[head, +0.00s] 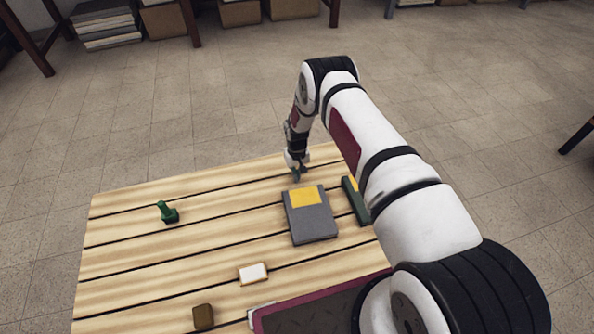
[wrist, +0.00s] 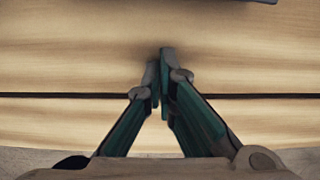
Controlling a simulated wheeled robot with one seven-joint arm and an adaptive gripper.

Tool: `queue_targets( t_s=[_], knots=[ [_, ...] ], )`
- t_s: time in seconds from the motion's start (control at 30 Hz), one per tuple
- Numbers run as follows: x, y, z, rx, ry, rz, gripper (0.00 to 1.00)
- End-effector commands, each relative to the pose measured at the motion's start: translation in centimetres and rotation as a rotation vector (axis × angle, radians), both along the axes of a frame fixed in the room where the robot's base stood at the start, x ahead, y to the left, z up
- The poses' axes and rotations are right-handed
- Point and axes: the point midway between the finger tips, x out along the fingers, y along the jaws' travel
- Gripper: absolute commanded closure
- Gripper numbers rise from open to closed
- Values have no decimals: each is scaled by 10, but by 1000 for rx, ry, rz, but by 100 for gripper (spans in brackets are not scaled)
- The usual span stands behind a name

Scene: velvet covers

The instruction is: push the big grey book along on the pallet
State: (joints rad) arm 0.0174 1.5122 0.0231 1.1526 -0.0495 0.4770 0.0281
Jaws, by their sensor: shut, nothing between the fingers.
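The big grey book (head: 312,224) lies flat on the slatted wooden pallet (head: 130,240), right of the pallet's middle. It has a yellow patch on its far part. My gripper (head: 296,174) is just beyond the book's far edge, low over the pallet. In the wrist view my gripper (wrist: 160,55) has its fingertips together with nothing between them. The grey book's edge (wrist: 250,1) shows only as a sliver at the top right of the wrist view, apart from the fingertips. The bare pallet boards (wrist: 70,60) fill most of that view.
A dark green book-like block (head: 355,200) lies close to the grey book's right. A green stamp-like object (head: 167,212) stands at the left. A white block (head: 253,273), a brown block (head: 203,316) and a dark red-edged panel (head: 310,312) are nearer.

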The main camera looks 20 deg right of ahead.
Motion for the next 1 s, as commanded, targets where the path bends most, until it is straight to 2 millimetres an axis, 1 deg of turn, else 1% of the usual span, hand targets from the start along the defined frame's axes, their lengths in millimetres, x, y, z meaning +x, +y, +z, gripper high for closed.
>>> queue_targets(
  t_s=[0.07, 0.3, 0.5, 0.87, 0.97, 1.0],
  knots=[
    [-8, 0, 3, 0, 1, 0, 100],
    [-29, 0, 3, -1, 2, 0, 100],
    [-36, 0, 4, -1, 0, 0, 100],
    [-38, 0, 4, 0, 0, 0, 100],
    [-45, 0, 5, 0, 2, 0, 100],
    [-51, 0, 5, 0, 4, 0, 100]
  ],
)
